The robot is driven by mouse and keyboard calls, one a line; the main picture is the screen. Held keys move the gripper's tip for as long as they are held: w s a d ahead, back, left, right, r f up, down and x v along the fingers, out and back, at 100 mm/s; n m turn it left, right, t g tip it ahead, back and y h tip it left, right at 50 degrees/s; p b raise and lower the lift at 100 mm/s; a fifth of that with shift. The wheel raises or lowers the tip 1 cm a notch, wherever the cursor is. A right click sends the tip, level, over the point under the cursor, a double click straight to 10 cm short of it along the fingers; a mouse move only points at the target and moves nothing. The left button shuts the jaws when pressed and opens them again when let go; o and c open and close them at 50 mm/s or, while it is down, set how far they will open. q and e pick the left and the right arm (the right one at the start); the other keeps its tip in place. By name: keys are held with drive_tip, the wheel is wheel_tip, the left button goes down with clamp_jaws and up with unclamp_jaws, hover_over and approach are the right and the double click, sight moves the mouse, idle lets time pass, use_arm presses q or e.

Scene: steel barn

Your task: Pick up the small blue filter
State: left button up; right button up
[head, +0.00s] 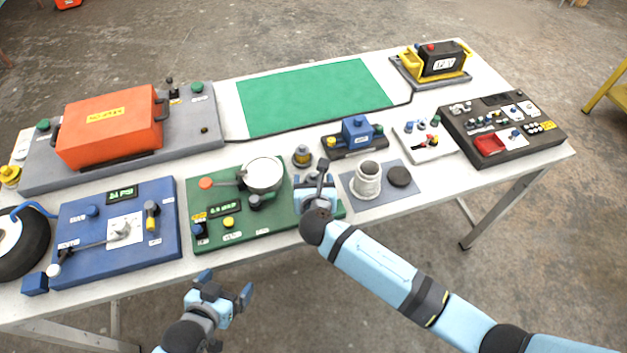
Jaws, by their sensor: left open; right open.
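I cannot tell for sure which thing is the small blue filter. A small round canister with a bluish top (301,155) stands on the white table behind the green panel, just beyond my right gripper. A blue block (357,130) sits on a dark base with coloured knobs, further right. My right gripper (311,176) is open over the right edge of the green panel (233,170), close to the canister; its own body hides part of what lies below it. My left gripper (226,285) is open and empty in front of the table's near edge.
A white cylinder (367,182) and a black disc (399,176) stand on a grey mat right of my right gripper. A round gauge (264,175) is on the green panel. A blue panel (117,231) lies left. The green mat (312,97) behind is clear.

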sight(313, 176)
drive_tip(key=x, duration=0.4)
drive_tip(key=shift+f, duration=0.25)
drive_tip(key=c, duration=1)
drive_tip(key=shift+r, duration=0.1)
